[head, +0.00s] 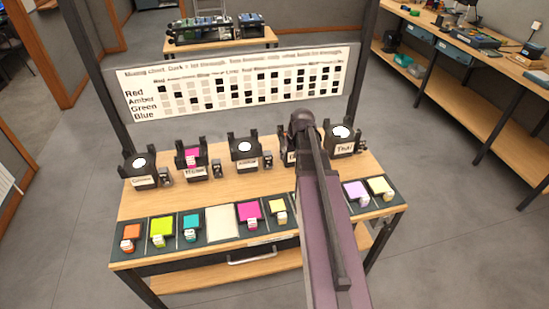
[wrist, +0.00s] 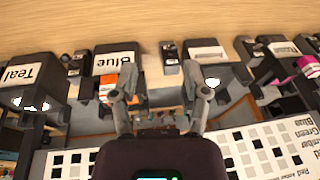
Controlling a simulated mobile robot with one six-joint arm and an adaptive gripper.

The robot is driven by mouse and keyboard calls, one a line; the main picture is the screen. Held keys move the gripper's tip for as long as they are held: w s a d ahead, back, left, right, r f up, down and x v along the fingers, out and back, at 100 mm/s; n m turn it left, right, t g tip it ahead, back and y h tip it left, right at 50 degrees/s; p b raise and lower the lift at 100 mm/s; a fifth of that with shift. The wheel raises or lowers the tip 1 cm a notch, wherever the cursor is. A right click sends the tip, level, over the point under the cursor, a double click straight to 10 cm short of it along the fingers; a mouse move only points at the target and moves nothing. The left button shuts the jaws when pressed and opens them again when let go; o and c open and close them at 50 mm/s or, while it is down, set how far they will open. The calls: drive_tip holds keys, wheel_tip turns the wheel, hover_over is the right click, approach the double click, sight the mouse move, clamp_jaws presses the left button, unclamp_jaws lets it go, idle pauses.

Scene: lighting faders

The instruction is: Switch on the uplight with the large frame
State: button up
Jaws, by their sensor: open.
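My gripper is open and empty in the wrist view (wrist: 167,90), its two fingers spread above the row of uplights. The wrist view is turned round, with labels upside down. The uplight labelled Blue (wrist: 118,60) carries an orange frame with a white tag (wrist: 106,88); my arm mostly hides this uplight in the head view. Another uplight (head: 192,160) carries a magenta frame (head: 190,153), also seen in the wrist view (wrist: 307,66). Small switch boxes stand beside the uplights, such as one (wrist: 170,58) between the fingers' directions. I cannot tell which frame is larger.
Uplights at left (head: 140,168), middle (head: 244,150) and right, labelled Teal (head: 342,138), show bright white discs without frames. Coloured gel frames lie along the front, including orange (head: 131,232) and lime (head: 161,227). A mixing chart (head: 240,85) stands behind the uplights.

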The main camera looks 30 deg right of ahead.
drive_tip(key=s+a+r+p, duration=0.1)
drive_tip(key=a, duration=0.6)
drive_tip(key=shift+s+r+n+g+p, duration=0.3)
drive_tip(key=shift+r+g+p, duration=0.05)
drive_tip(key=shift+g, duration=0.05)
drive_tip(key=w+d+f+t+h+b, duration=0.1)
drive_tip(key=d+b, duration=0.1)
drive_tip(key=d, duration=1)
drive_tip(key=w+d+f+t+h+b, duration=0.1)
drive_tip(key=d+f+b, duration=0.1)
drive_tip(key=d, duration=1.1)
drive_tip(key=shift+d+n, duration=0.2)
drive_tip(key=shift+n, duration=0.2)
drive_tip(key=shift+w, duration=0.15)
drive_tip(key=b+x, duration=1.2)
drive_tip(key=x, duration=0.1)
drive_tip(key=shift+w+a+f+b, duration=0.1)
drive_tip(key=shift+w+f+b, duration=0.15)
drive_tip(key=shift+w+b, duration=0.15)
drive_tip(key=shift+c, duration=0.2)
